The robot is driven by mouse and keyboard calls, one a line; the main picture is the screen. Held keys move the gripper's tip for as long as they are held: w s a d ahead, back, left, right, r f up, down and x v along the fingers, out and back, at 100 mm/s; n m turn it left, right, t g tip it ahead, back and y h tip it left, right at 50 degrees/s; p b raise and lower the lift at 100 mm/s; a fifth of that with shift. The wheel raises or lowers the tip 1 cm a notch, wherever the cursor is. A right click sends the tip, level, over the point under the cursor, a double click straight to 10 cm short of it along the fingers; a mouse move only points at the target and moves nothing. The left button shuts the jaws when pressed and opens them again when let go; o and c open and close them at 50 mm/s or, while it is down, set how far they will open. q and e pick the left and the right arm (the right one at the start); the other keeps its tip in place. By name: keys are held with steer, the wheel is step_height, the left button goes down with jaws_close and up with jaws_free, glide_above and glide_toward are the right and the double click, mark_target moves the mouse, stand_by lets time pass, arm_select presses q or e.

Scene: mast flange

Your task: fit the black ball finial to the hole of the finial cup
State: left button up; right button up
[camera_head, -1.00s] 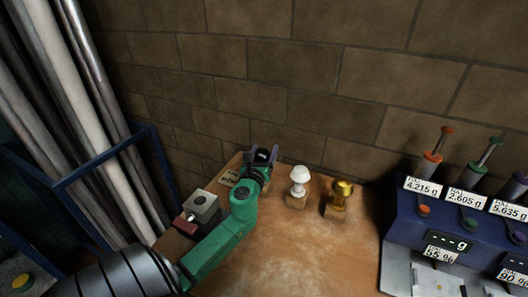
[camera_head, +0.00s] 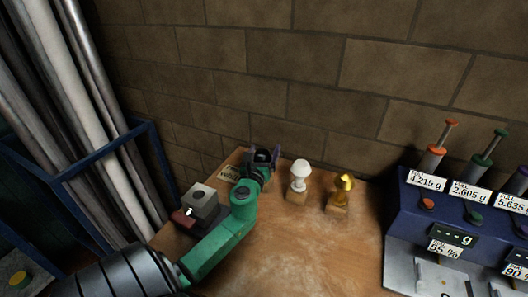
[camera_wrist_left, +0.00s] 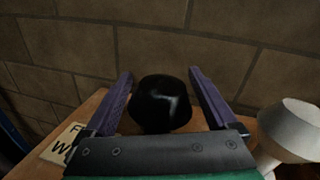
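The black ball finial (camera_wrist_left: 162,104) shows in the left wrist view between the two purple fingers of my left gripper (camera_wrist_left: 163,95), with a gap on each side. In the head view my left gripper (camera_head: 263,156) is at the back left of the wooden table, fingers apart, with a dark shape between them. A grey block (camera_head: 203,199) with a round hole in its top stands left of my arm, beside a dark red part; I cannot tell surely whether it is the finial cup. My right gripper is not in view.
A white finial (camera_head: 299,177) and a gold finial (camera_head: 343,188) stand on small wooden blocks right of my left gripper. A paper label (camera_head: 229,173) lies at its left. A blue dispenser unit (camera_head: 405,207) is at the right. The table's front middle (camera_head: 295,250) is clear.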

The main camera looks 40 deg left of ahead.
arm_select(q)
steer(key=b+v, duration=0.2)
steer(key=v, duration=1.2)
steer(key=shift+s+b, duration=0.3)
steer(key=shift+b, duration=0.05)
steer(key=shift+d+r, duration=0.1)
steer(key=shift+d, duration=0.05)
